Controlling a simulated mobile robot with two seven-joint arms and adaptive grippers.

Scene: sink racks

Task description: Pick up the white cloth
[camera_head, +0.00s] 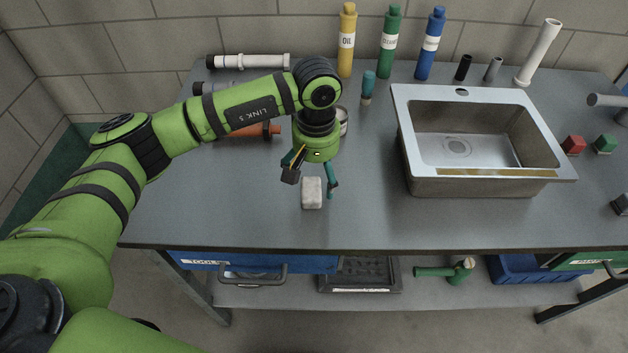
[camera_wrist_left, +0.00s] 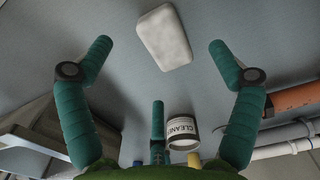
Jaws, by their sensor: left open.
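The white cloth (camera_head: 312,193) is a small pale block-like bundle lying on the grey tabletop, left of the sink. In the left wrist view the cloth (camera_wrist_left: 165,37) lies beyond the fingertips, roughly between their lines. My left gripper (camera_head: 312,186) is above and close to the cloth, with its fingers spread apart. The left wrist view also shows the left gripper (camera_wrist_left: 160,45) wide open, with nothing between its fingers. The cloth appears apart from the fingers. My right gripper is not in view.
A metal sink (camera_head: 480,188) stands to the right. A labelled cleaner can (camera_wrist_left: 183,131) stands behind the gripper, partly hidden in the head view. Pipes (camera_head: 248,61) lie at the back left. Yellow (camera_head: 347,42), green (camera_head: 389,42) and blue (camera_head: 430,45) bottles stand at the back. The front left tabletop is clear.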

